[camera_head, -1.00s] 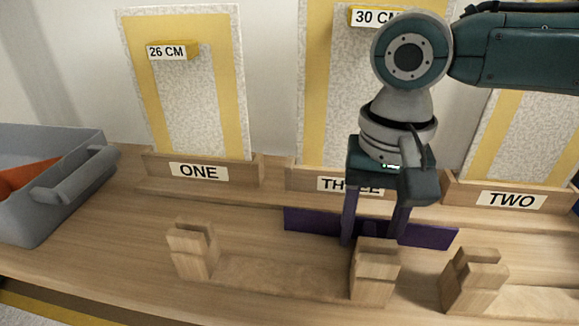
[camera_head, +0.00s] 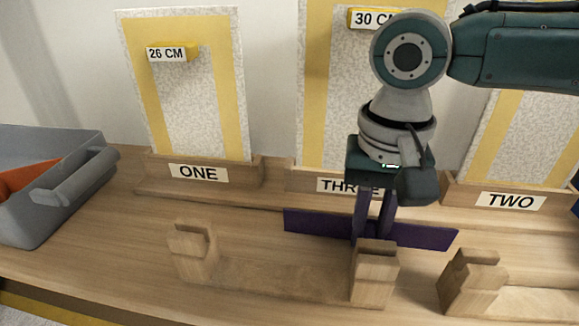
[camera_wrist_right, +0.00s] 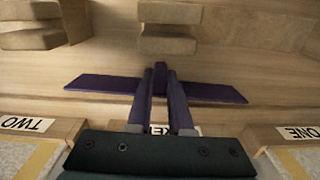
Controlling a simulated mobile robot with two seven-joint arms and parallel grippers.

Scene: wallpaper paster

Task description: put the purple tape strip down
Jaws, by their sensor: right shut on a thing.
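The purple tape strip (camera_head: 318,223) is long and flat-sided. It stands on the wooden table behind the notched wooden blocks and in front of the holder labelled THREE (camera_head: 320,183). My right gripper (camera_head: 371,236) points down at the strip's middle, with its fingers shut on the strip's small grip tab. In the right wrist view, the strip (camera_wrist_right: 100,85) runs out to both sides of my right gripper (camera_wrist_right: 160,78). A block hides the fingertips in the head view. My left gripper is not in view.
Notched blocks (camera_head: 193,254), (camera_head: 374,275) and (camera_head: 470,283) stand at the front of the table. Holders labelled ONE (camera_head: 199,174) and TWO (camera_head: 511,201) stand behind, with wallpaper panels. A grey bin (camera_head: 75,205) with something orange sits at left.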

